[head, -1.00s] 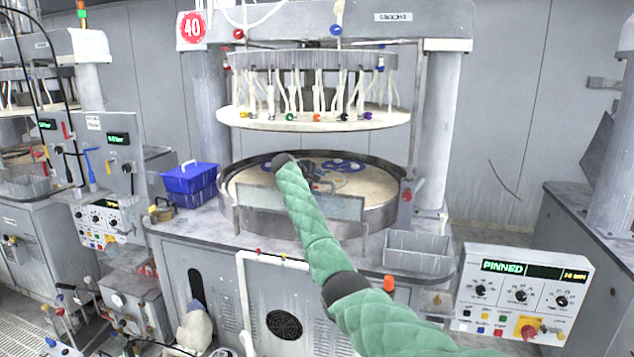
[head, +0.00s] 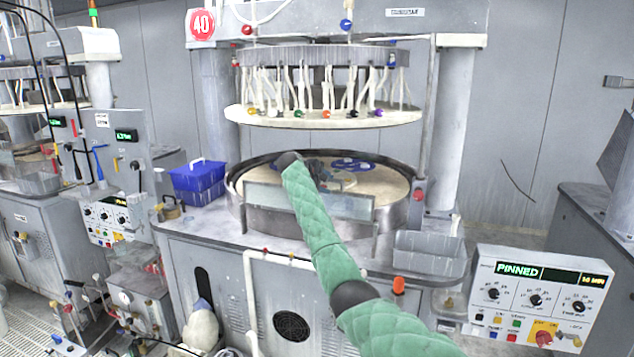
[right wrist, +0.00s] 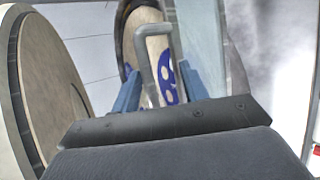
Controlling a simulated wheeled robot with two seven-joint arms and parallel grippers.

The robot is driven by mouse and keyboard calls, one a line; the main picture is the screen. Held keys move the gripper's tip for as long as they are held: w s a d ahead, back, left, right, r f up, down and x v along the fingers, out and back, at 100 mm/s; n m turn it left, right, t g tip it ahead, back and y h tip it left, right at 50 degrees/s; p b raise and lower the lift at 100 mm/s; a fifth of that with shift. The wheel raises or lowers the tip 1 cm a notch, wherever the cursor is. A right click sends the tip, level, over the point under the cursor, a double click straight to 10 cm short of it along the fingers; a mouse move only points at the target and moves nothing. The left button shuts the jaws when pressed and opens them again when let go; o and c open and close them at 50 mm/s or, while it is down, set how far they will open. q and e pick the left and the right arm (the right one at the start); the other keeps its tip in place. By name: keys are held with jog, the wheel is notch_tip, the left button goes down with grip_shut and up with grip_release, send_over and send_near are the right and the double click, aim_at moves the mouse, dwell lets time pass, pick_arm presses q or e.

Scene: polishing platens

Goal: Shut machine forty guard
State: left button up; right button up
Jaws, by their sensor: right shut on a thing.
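Machine forty stands in the middle of the head view, marked by a red 40 sign (head: 201,25). Its guard (head: 350,206) is a see-through panel low at the front rim of the round platen (head: 390,187). The gap above the guard, below the raised upper plate (head: 400,118), is open. My right gripper (head: 320,179) is at the guard's top edge, partly hidden behind my green-sleeved arm. In the right wrist view, its blue fingers (right wrist: 158,90) are shut on a grey bar handle (right wrist: 143,50) beside the clear panel. My left gripper is not in view.
A blue box (head: 198,183) stands on the machine's left ledge. A grey bin (head: 428,255) sits at the front right, above a control box (head: 540,300) reading PINNED. White hoses hang below the upper head. Another machine stands at the left.

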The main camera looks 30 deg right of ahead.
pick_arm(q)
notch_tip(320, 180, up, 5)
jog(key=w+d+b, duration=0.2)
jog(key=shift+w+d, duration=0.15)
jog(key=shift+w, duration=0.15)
pick_arm(e)
jog(key=v, duration=0.7)
jog(key=shift+r, duration=0.4)
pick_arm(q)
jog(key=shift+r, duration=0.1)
pick_arm(e)
jog(key=shift+a+f, duration=0.1)
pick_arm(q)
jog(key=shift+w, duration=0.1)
pick_arm(e)
jog(key=shift+s, duration=0.1)
